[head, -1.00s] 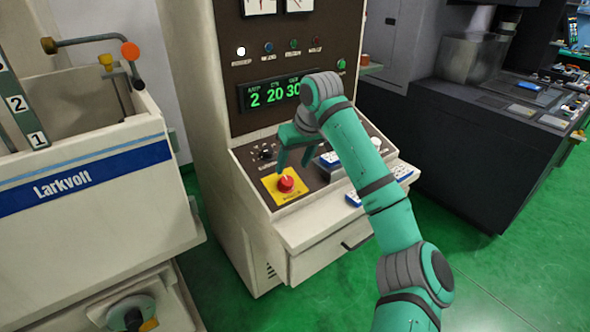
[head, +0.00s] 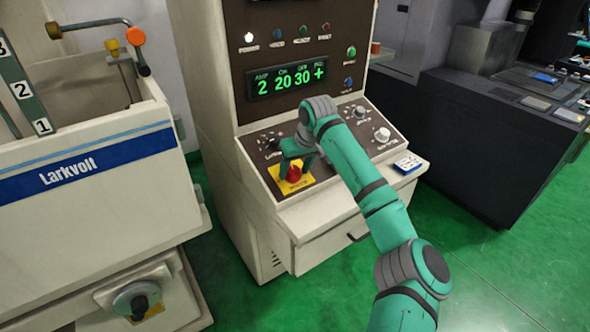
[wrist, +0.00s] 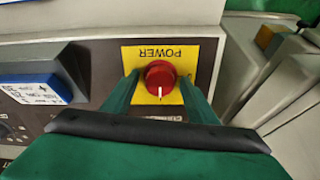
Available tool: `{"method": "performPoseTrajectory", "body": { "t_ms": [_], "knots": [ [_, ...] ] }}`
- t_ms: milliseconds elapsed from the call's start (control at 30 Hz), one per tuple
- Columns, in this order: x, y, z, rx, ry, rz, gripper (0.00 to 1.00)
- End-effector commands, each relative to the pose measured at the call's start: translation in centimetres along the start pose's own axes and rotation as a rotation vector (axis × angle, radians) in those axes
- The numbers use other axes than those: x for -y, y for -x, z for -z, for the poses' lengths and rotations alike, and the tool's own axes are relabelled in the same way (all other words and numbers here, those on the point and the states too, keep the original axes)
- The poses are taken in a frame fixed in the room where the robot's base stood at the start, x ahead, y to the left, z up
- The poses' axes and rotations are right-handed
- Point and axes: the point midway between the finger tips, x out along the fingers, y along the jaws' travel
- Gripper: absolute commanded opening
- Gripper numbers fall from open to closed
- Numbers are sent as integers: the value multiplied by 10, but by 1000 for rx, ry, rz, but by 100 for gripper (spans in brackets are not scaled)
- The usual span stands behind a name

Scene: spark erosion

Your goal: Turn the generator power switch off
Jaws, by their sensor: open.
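The generator power switch is a red knob (head: 294,173) on a yellow plate (head: 289,188) at the front left of the cabinet's sloped control panel. In the wrist view the red knob (wrist: 160,76) has a white mark, and the yellow plate (wrist: 190,55) reads POWER upside down. The white mark points down toward my gripper in that view. My gripper (head: 288,178) is open, with one green finger on each side of the knob. In the wrist view the fingers (wrist: 160,85) flank it, with a gap showing. Whether they touch it cannot be told.
Other knobs (head: 382,134) sit on the panel's right. The Larkvolt tank (head: 90,165) stands left.

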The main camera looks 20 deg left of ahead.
Motion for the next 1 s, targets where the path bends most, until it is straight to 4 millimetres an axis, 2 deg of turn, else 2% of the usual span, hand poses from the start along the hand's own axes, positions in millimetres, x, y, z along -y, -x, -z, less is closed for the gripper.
{"method": "performPoseTrajectory", "body": {
  "t_ms": [233, 267, 400, 433, 767, 1000],
  "knots": [
    [0, -1, 0, 0, 0, 0, 53],
    [0, -1, 0, 0, 0, 0, 50],
    [0, -1, 0, 0, 0, 0, 17],
    [0, -1, 0, 0, 0, 0, 11],
    [0, -1, 0, -1, 31, 2, 12],
    [0, -1, 0, -1, 159, 9, 12]
  ]
}}
